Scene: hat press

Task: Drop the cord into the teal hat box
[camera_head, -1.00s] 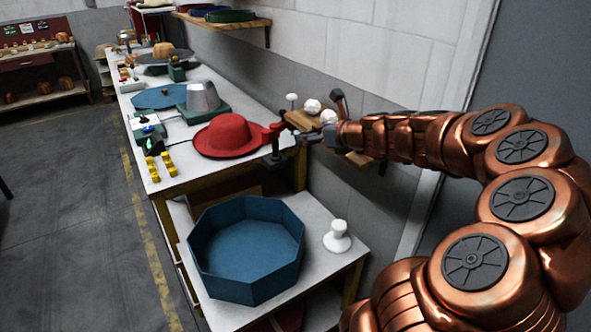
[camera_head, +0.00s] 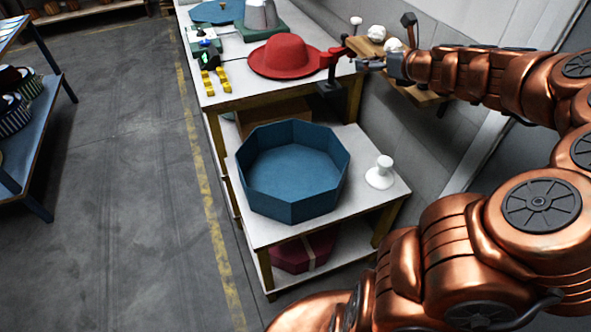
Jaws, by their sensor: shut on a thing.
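The teal hat box (camera_head: 292,205) is an open, octagonal, empty-looking box. It stands on the low white-topped table below and in front of the workbench. My gripper (camera_head: 372,64) is at the right edge of the higher workbench, above and to the right of the box, right beside a red clamp-like fixture (camera_head: 336,56). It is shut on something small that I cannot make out. I cannot pick out the cord in this view; the fingers are small and dark here.
A red hat (camera_head: 284,57) lies on the workbench left of the fixture. A white knobbed stand (camera_head: 380,173) stands right of the box. Under the low table is a dark red box (camera_head: 300,256). A wooden shelf (camera_head: 420,95) is behind my gripper.

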